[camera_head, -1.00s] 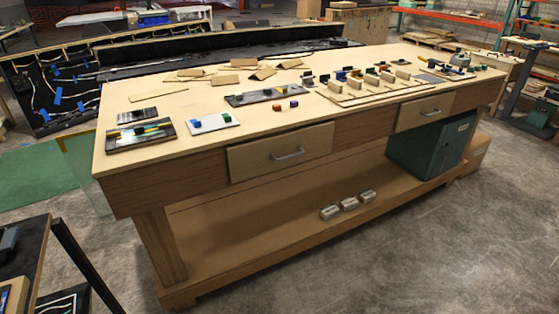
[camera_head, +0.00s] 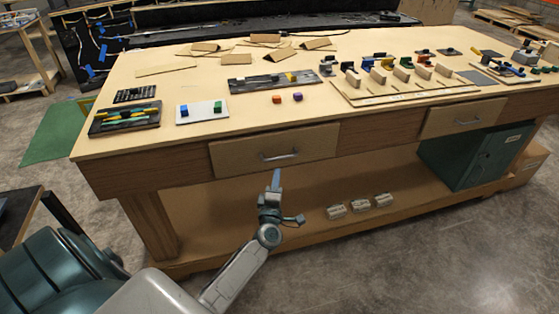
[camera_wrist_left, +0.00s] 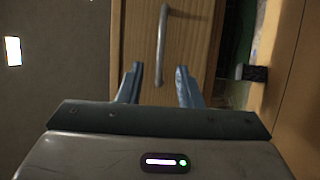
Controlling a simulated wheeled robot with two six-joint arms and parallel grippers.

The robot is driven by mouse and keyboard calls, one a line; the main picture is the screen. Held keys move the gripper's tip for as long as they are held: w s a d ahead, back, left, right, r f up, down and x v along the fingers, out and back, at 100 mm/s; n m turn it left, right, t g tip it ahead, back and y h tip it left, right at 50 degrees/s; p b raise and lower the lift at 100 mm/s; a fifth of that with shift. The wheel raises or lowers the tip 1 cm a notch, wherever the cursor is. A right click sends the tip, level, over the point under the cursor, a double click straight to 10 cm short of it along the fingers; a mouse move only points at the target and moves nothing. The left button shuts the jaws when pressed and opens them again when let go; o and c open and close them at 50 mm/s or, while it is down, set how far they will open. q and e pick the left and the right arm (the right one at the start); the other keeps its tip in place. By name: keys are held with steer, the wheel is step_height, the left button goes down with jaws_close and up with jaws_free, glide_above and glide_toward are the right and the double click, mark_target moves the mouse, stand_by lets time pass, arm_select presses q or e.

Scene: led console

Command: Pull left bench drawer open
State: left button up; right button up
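The left bench drawer (camera_head: 240,156) is a light wooden front with a grey metal bar handle (camera_head: 280,156) and sits flush in the bench, shut. My left gripper (camera_head: 275,180) is just below and in front of the handle in the head view. In the left wrist view, its two blue fingers (camera_wrist_left: 157,84) are spread apart and empty. The handle (camera_wrist_left: 163,42) stands upright in that picture, beyond the fingertips and roughly in line with the gap between them. The fingers look apart from the handle. My right gripper is not in view.
The bench top (camera_head: 150,90) carries small blocks, trays and wooden pieces. A second drawer (camera_head: 460,117) is at the right. Several small boxes (camera_head: 360,206) sit on the lower shelf, and a green cabinet (camera_head: 470,155) stands at its right end.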

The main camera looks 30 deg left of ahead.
arm_select(q)
steer(key=x, duration=0.8)
steer(key=shift+w+f, duration=0.15)
steer(key=shift+c, duration=0.2)
jaws_close()
